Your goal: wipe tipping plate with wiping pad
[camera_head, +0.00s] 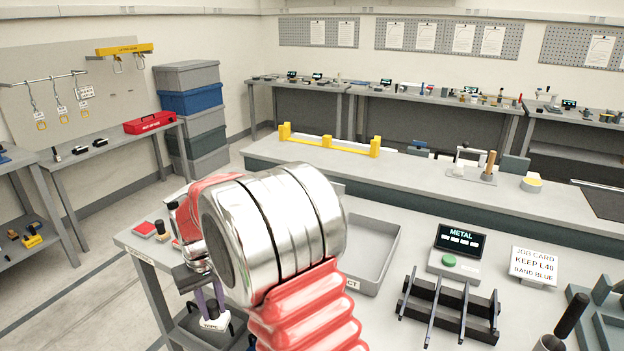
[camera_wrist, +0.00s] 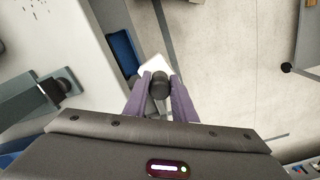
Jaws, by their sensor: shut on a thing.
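My gripper (camera_head: 210,305) hangs at the lower left of the head view, by the near left part of the workbench. Its purple fingers (camera_wrist: 161,100) are shut on the dark round knob of the wiping pad (camera_wrist: 155,67). The pad's white body shows beyond the fingertips in the wrist view, over floor and a blue thing. In the head view the white pad (camera_head: 213,324), with dark lettering, shows below the fingers. I cannot make out the tipping plate for certain. Dark specks show on a pale surface at the wrist view's upper left. My arm hides part of the bench.
A grey tray (camera_head: 388,262) stands behind my arm. Right of it are a METAL display unit (camera_head: 455,254), a black slotted rack (camera_head: 448,309) and a job card (camera_head: 534,265). Open floor lies to the left.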

